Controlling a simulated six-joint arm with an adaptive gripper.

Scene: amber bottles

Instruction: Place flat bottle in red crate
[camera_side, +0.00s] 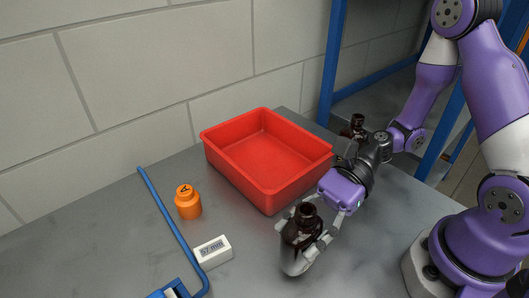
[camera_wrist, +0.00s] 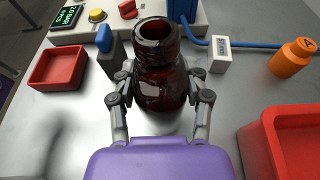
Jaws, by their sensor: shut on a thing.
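A dark amber bottle (camera_side: 304,222) with an open threaded neck stands upright in front of the red crate in the side view. In the wrist view the bottle (camera_wrist: 157,80) fills the space between the fingers. My gripper (camera_side: 305,238) is shut on the bottle's body, one finger on each side. Whether the bottle's base touches the table cannot be told. The red crate (camera_side: 206,147) is open and empty on the table behind and left of the bottle; its corner shows at the lower right of the wrist view (camera_wrist: 262,142).
An orange weight (camera_side: 187,203) and a white block (camera_side: 213,252) stand left of the bottle, by a blue cable (camera_side: 168,217). Another dark bottle (camera_side: 357,124) stands behind my gripper. The wrist view shows a small red tray (camera_wrist: 58,70) and a control box (camera_wrist: 82,20).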

